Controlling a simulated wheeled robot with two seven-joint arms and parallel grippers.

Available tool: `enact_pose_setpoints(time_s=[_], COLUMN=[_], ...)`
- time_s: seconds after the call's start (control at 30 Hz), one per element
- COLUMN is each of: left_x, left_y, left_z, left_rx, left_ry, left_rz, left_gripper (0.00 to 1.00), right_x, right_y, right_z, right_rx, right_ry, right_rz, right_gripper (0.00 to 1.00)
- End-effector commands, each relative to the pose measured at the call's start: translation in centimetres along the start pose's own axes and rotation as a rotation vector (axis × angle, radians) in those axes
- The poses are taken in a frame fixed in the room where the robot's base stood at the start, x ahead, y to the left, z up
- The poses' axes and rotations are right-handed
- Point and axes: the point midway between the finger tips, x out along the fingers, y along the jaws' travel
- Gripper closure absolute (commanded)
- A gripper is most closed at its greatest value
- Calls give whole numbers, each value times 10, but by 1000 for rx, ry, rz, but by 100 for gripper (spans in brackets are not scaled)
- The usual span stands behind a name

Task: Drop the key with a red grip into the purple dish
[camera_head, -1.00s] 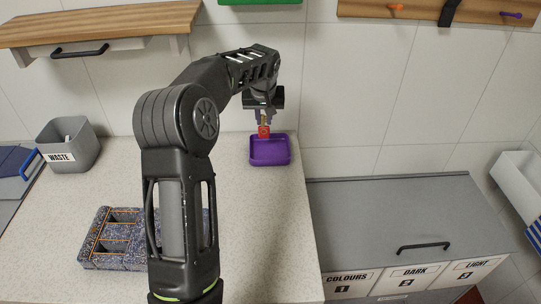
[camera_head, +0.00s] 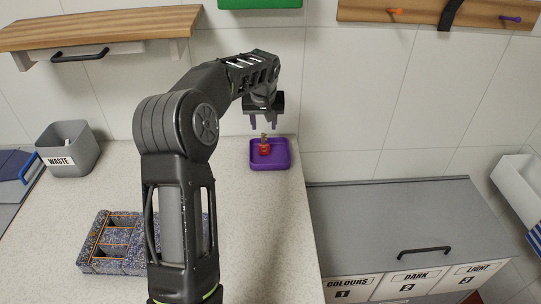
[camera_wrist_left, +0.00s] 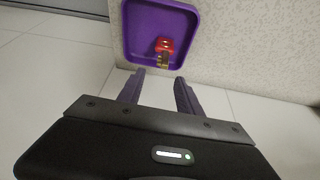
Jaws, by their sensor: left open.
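The purple dish (camera_head: 284,161) stands on the speckled counter near its back right edge. The key with a red grip (camera_head: 264,150) is within the dish's outline, below my open fingers. In the left wrist view the dish (camera_wrist_left: 133,30) shows from above, and the key's red grip (camera_wrist_left: 164,45) lies over its floor with the brass part towards my fingers. My left gripper (camera_head: 263,126) is open and empty above the dish. It also shows in the left wrist view (camera_wrist_left: 160,88), with the fingers apart and clear of the key. My right gripper is not seen.
A grey waste bin (camera_head: 70,150) stands at the back left of the counter (camera_head: 100,190). A speckled stone block (camera_head: 110,240) with slots is at the front left. A grey lidded laundry cabinet (camera_head: 400,220) is to the right. A wooden shelf (camera_head: 100,25) hangs above.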

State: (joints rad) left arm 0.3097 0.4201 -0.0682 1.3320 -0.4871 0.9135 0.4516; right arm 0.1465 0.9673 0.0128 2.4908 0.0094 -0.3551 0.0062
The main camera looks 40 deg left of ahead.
Motion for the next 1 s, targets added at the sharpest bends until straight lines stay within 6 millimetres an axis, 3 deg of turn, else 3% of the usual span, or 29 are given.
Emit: enact_pose_setpoints(time_s=[0.5, 1.0], left_x=[-69, -76], left_y=[0, 0], left_z=[0, 0], left_rx=[0, 0], left_ry=[3, 1], left_rz=[1, 0], left_gripper=[58, 58], right_x=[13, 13], right_y=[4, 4], right_z=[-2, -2], right_rx=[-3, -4], right_ry=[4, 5], right_rz=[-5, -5], right_gripper=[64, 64])
